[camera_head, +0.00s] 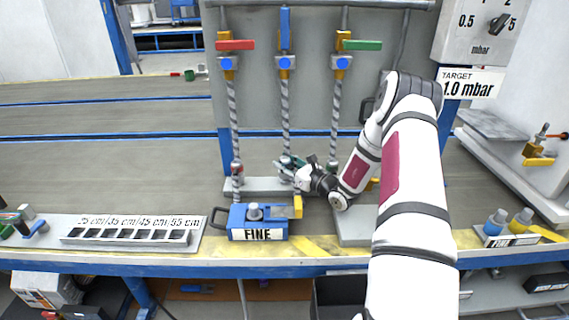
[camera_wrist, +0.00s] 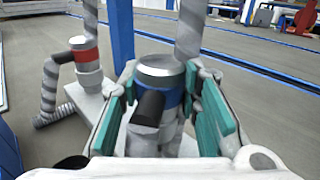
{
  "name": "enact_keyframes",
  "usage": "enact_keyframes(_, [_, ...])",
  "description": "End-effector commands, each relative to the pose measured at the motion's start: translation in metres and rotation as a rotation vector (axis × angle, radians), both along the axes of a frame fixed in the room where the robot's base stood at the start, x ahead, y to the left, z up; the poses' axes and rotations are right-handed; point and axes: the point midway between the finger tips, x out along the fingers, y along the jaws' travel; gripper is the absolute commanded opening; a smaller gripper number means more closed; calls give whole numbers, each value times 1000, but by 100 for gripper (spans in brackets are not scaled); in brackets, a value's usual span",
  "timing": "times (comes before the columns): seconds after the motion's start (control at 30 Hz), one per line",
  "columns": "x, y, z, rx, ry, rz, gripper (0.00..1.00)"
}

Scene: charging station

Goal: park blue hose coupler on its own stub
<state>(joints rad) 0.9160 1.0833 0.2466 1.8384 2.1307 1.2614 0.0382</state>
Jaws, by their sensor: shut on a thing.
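The blue hose coupler (camera_wrist: 174,98) has a metal top and a blue band and sits between the teal finger pads of my gripper (camera_wrist: 166,108) in the wrist view. My gripper is shut on it. A black cylinder sticks out from it towards the camera. In the head view my gripper (camera_head: 289,164) is at the lower end of the middle braided hose (camera_head: 286,115), just above the grey base plate (camera_head: 262,184). The stub is hidden by my gripper and the coupler; I cannot tell whether the coupler is seated.
The red-banded coupler (camera_wrist: 86,56) stands to the left on its own hose; it also shows in the head view (camera_head: 236,168). The right hose (camera_head: 335,110) runs down beside my arm. A blue FINE box (camera_head: 258,222) stands in front of the plate.

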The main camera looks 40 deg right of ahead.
Motion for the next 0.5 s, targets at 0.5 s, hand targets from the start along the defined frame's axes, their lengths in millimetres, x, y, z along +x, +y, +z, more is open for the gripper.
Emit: enact_keyframes(0.5, [0, 0, -12, 0, -1, 0, 0])
